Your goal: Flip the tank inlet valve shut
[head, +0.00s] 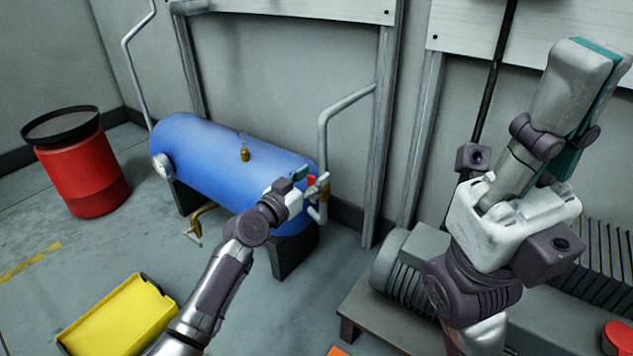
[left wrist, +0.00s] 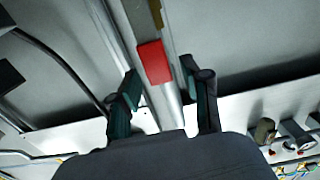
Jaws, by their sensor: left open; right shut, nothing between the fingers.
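The blue tank (head: 215,155) lies on dark supports by the wall. The red valve handle (head: 312,180) shows at its right end, beside the grey inlet pipe (head: 323,150). My left gripper (head: 308,182) is at this end of the tank, open, and partly hides the valve. In the left wrist view the red handle (left wrist: 155,62) appears between the two spread fingers of the left gripper (left wrist: 160,80), with grey pipe behind it. Contact with the fingers cannot be told. My right gripper (head: 590,70) is shut and empty, raised at the right, away from the tank.
A red drum (head: 85,175) stands at the left. A yellow tray (head: 120,318) lies on the floor in front. A grey motor unit (head: 400,265) sits on a low base at the right, below my right arm. Upright wall posts (head: 383,150) stand behind the valve.

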